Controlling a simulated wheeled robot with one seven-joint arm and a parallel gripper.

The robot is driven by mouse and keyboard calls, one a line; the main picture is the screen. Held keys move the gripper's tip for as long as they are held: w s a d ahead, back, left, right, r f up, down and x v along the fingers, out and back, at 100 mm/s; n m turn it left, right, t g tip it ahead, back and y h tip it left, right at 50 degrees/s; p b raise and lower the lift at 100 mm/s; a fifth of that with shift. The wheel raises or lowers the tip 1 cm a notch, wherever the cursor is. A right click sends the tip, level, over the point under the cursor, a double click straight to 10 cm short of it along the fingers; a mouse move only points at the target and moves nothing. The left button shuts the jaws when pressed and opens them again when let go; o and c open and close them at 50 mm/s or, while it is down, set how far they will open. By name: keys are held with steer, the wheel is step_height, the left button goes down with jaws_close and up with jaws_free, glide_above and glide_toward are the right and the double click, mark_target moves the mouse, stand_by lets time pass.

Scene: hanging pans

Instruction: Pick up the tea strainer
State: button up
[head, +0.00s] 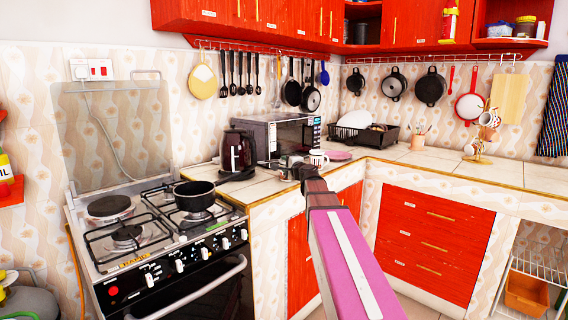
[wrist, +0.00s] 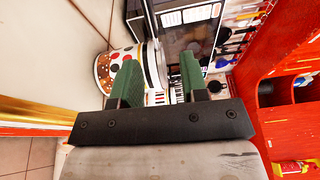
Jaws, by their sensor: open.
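I cannot make out the tea strainer for certain in either view. A slim utensil (head: 277,82) hangs on the wall rail above the microwave, too small to identify. My gripper (head: 299,168) is over the counter corner in front of the microwave, its far end small and dark in the head view. In the wrist view its two green fingers (wrist: 159,72) are spread apart, with no object clearly held between them. A spotted mug (wrist: 104,72) is close beside the left finger, and a white cylindrical thing shows just beyond the gap. I cannot tell whether they touch.
A microwave (head: 281,135) and a dark kettle (head: 236,152) stand behind on the counter (head: 270,192). A white mug (head: 318,158) is close right of my gripper. A black pot (head: 196,196) sits on the stove. The counter further right (head: 425,158) has free room.

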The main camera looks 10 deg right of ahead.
mark_target(279, 161)
steer(key=x, duration=0.5)
steer(key=shift+a+f, duration=0.2)
steer(key=shift+f, duration=0.1)
jaws_close()
jaws_free()
